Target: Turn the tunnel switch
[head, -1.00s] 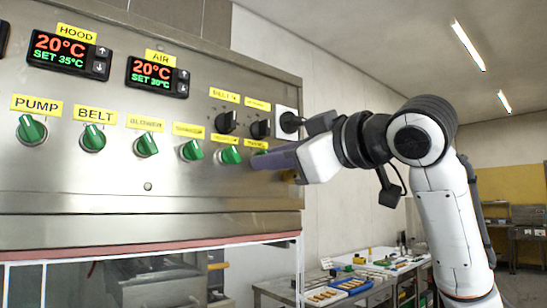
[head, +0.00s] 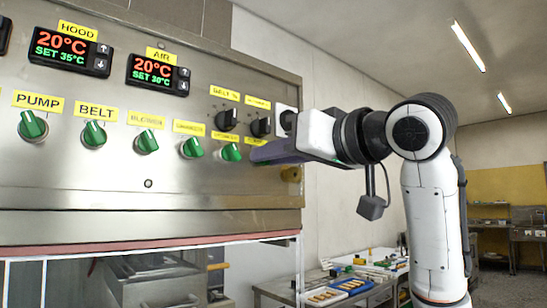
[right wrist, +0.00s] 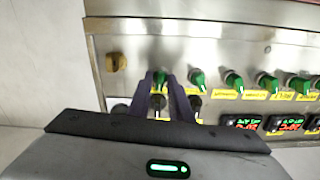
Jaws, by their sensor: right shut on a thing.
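The tunnel switch is the rightmost green knob of the row. In the right wrist view this green knob (right wrist: 160,76) shows between the two purple fingertips. In the head view my gripper hides it, and only its yellow label (head: 256,141) shows above, too small to read surely. My right gripper (head: 258,157) reaches in from the right against the panel; in the right wrist view (right wrist: 160,82) its fingers are closed on the knob. My left gripper is not in view.
The steel panel (head: 100,190) carries other green knobs close by on the left, such as the belt knob (head: 94,134). Black knobs (head: 227,120) sit just above. A yellow knob (head: 291,174) is at the panel's right edge. A table (head: 335,285) with trays stands below right.

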